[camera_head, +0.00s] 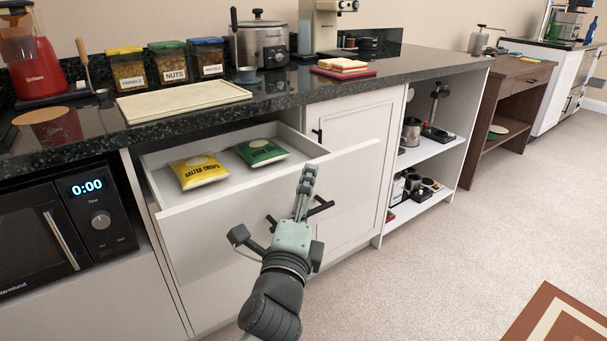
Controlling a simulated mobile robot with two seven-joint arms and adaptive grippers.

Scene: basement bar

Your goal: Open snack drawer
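The snack drawer (228,240) under the counter is pulled out, with its white front standing clear of the cabinet. Inside lie a yellow chip bag (199,171) and a green snack bag (261,152), side by side with a gap between them. My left gripper (303,196) is in front of the drawer front, at its dark bar handle (323,205). A pale finger part crosses in front of the handle and hides its middle. I cannot tell whether the fingers touch or enclose it. My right gripper is not in view.
A black microwave (62,228) sits left of the drawer. A closed cabinet door (357,150) and open shelves (430,150) are to the right. The counter holds a board (184,100), jars and a cooker.

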